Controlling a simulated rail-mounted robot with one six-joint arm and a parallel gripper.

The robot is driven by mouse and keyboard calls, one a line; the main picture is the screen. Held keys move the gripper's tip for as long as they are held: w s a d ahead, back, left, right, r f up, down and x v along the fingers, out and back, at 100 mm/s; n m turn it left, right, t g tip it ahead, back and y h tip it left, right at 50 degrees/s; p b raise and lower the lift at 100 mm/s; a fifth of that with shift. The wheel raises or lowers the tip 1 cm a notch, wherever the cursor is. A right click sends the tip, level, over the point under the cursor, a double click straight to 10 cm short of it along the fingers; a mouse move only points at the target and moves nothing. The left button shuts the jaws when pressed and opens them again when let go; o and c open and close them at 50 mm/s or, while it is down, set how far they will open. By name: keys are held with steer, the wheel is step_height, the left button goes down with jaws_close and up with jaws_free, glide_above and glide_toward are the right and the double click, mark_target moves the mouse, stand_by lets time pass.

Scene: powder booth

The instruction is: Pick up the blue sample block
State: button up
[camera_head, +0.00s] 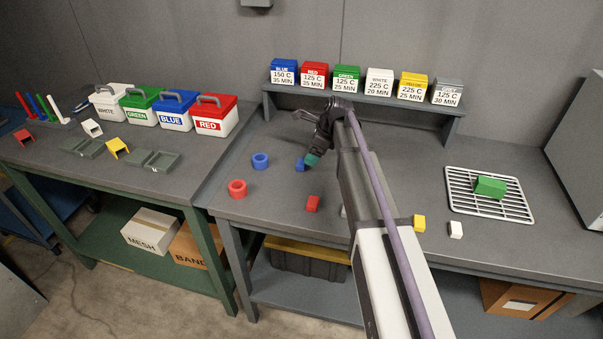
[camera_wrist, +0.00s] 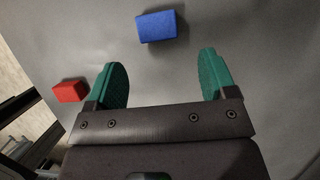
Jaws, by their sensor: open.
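The blue sample block (camera_wrist: 158,27) lies on the grey table, ahead of my gripper (camera_wrist: 165,75) in the wrist view. My gripper is open, with its two green fingertips apart and nothing between them. The block sits beyond the fingertips, roughly centred on the gap. In the head view the blue block (camera_head: 300,165) shows small beside my gripper (camera_head: 311,159), which reaches down near it. The block is partly hidden there by the fingers.
A red block (camera_head: 313,203) lies nearby, also in the wrist view (camera_wrist: 70,91). A wire rack (camera_head: 516,208) holds a green block (camera_head: 490,187). A shelf (camera_head: 375,112) bears labelled boxes.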

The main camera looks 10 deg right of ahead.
mark_target(306, 168)
steer(key=b+x, duration=0.5)
steer(key=shift+a+f, duration=0.1)
steer(key=shift+a, duration=0.1)
steer(key=shift+r, duration=0.25)
steer(key=shift+p, duration=0.3)
steer(key=c, duration=1)
